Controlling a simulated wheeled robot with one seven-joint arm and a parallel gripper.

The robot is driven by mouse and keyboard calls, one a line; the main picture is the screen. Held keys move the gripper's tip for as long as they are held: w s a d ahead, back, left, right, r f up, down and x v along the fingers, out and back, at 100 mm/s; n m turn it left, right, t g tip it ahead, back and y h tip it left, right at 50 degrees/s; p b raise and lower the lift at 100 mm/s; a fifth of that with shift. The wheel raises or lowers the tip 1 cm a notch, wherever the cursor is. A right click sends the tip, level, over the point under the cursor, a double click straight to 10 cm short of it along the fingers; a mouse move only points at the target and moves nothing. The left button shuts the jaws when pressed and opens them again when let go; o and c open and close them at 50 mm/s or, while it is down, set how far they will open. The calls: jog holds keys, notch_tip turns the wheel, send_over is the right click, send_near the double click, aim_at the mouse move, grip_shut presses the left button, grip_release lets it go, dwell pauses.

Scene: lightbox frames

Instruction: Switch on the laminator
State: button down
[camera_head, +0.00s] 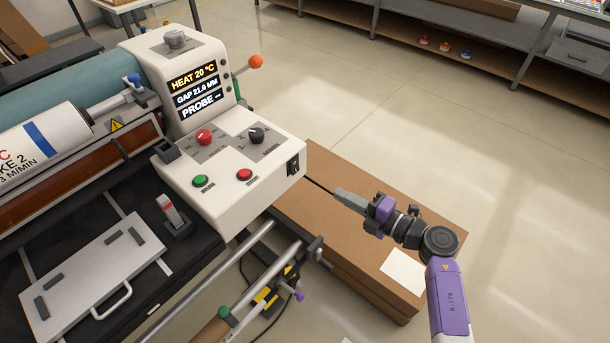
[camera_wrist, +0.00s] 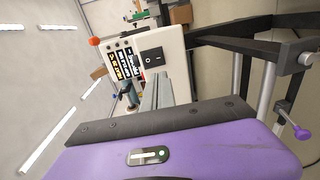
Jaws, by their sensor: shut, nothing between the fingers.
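The laminator (camera_head: 225,205) fills the left of the head view. Its white control box carries a lit display (camera_head: 195,88) reading HEAT 20 °C, GAP 21.0 MM and PROBE with dashes. A black rocker switch (camera_head: 293,165) is on the box's right side face. In the wrist view the rocker switch (camera_wrist: 152,60) faces me, with a circle mark and a line mark; which side is pressed I cannot tell. My gripper (camera_head: 311,183) is shut and empty, pointing at that side face, a little right of and below the switch. The fingers (camera_wrist: 158,85) seem apart from it.
Green (camera_head: 200,181) and red (camera_head: 244,175) buttons, a red knob and a black knob sit on the box's top. Cardboard (camera_head: 375,225) lies below my arm. Metal rails (camera_head: 245,265) jut out at the front. Open floor (camera_head: 390,110) is to the right.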

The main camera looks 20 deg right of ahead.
aim_at(296, 172)
jog(key=x, duration=1.3)
jog(key=shift+w, duration=0.1)
jog(key=shift+w+a+f, duration=0.1)
jog(key=shift+w+a, duration=0.05)
jog(key=shift+w, duration=0.05)
jog(key=shift+s, duration=0.15)
